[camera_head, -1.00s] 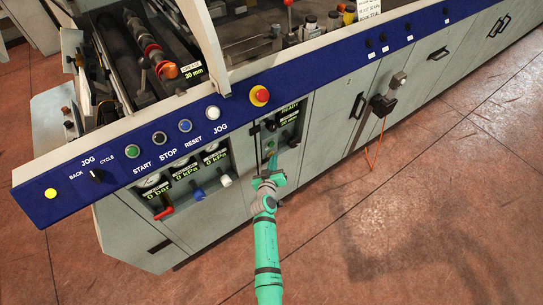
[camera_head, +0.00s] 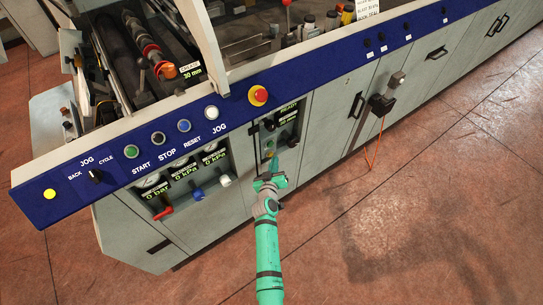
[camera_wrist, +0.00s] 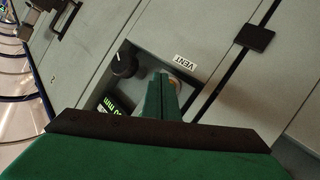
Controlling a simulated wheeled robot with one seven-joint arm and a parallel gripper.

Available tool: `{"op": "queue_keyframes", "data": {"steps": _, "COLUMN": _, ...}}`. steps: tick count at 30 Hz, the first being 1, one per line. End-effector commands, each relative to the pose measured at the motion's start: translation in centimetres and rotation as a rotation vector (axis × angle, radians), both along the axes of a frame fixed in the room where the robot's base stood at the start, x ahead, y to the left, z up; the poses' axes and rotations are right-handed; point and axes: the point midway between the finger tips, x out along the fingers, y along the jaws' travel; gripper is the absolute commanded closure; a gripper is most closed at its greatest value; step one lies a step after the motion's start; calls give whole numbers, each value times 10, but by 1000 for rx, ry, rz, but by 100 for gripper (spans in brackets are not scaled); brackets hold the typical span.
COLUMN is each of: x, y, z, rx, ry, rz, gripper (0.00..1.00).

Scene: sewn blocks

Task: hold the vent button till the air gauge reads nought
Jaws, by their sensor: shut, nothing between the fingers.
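The vent button (camera_wrist: 174,82) is a small round pale and orange shape beside the VENT label (camera_wrist: 185,62) in the wrist view, partly hidden behind my fingers. My gripper (camera_wrist: 164,88) is shut and empty, its green fingertips in front of the button; I cannot tell whether they touch it. In the head view my gripper (camera_head: 272,166) is at the small recessed panel (camera_head: 284,122) under the blue rail. Of the gauges at its left, the leftmost display (camera_head: 158,194) reads 0 bar and the other two read 0 kPa. Their air label is too small to read.
A black knob (camera_wrist: 123,64) and a green-lit display (camera_wrist: 113,104) share the recess with the vent button. A red emergency button (camera_head: 258,95) sits above on the blue rail (camera_head: 330,67). Open floor (camera_head: 400,220) lies in front of the cabinets.

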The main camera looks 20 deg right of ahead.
Motion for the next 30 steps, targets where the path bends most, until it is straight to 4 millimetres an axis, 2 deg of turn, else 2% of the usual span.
{"op": "queue_keyframes", "data": {"steps": 16, "x": -10, "y": -5, "z": 0, "rx": 0, "ry": 1, "rz": -3, "gripper": 100}}
{"op": "queue_keyframes", "data": {"steps": 30, "x": -47, "y": -18, "z": -1, "rx": 2, "ry": 1, "rz": -2, "gripper": 100}}
